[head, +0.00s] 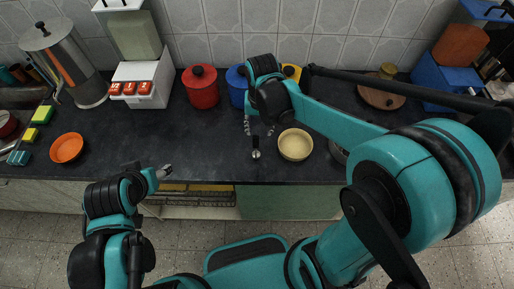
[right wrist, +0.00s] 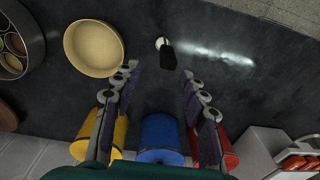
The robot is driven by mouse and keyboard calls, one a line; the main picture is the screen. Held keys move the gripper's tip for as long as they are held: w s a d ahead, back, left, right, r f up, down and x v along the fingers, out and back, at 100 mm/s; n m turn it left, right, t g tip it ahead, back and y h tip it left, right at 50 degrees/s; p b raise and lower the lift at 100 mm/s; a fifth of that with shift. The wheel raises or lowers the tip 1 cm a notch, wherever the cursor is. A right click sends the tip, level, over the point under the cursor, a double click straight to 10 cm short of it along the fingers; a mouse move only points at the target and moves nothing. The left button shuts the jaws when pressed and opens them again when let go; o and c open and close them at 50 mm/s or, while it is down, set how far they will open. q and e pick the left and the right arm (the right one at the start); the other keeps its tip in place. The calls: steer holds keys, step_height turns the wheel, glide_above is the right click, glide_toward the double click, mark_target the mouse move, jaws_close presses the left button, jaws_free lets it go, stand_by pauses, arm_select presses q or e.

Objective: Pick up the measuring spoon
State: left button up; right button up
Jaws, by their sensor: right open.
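The measuring spoon (head: 256,154) lies on the dark counter near its front edge, left of a cream bowl. It has a small pale metal bowl and a black handle; it also shows in the right wrist view (right wrist: 167,55). My right gripper (head: 259,127) is open and empty above the counter, on the canister side of the spoon. In the right wrist view the fingers (right wrist: 160,76) are spread wide, with the black handle just beyond and between the fingertips. My left gripper (head: 164,172) is at the counter's front edge, to the left, away from the spoon; its opening is unclear.
The cream bowl (head: 295,146) stands close to the right of the spoon. Red (head: 200,90), blue (head: 236,84) and yellow (head: 291,72) canisters stand behind. A round tin with compartments (right wrist: 22,38) is beside the bowl. An orange bowl (head: 67,148) is far left. The counter left of the spoon is clear.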

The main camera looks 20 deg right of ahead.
mark_target(256, 143)
steer(key=shift+g, duration=0.3)
steer(key=f+b, duration=0.1)
steer(key=f, duration=0.1)
steer(key=f+b, duration=0.1)
steer(key=f, duration=0.2)
steer(key=a+f+b, duration=0.1)
steer(key=f, duration=0.2)
steer(key=shift+w+f, duration=0.2)
steer(key=shift+w, duration=0.05)
steer(key=shift+f, duration=0.35)
steer(key=shift+r, duration=0.1)
steer(key=shift+c, duration=1.2)
jaws_close()
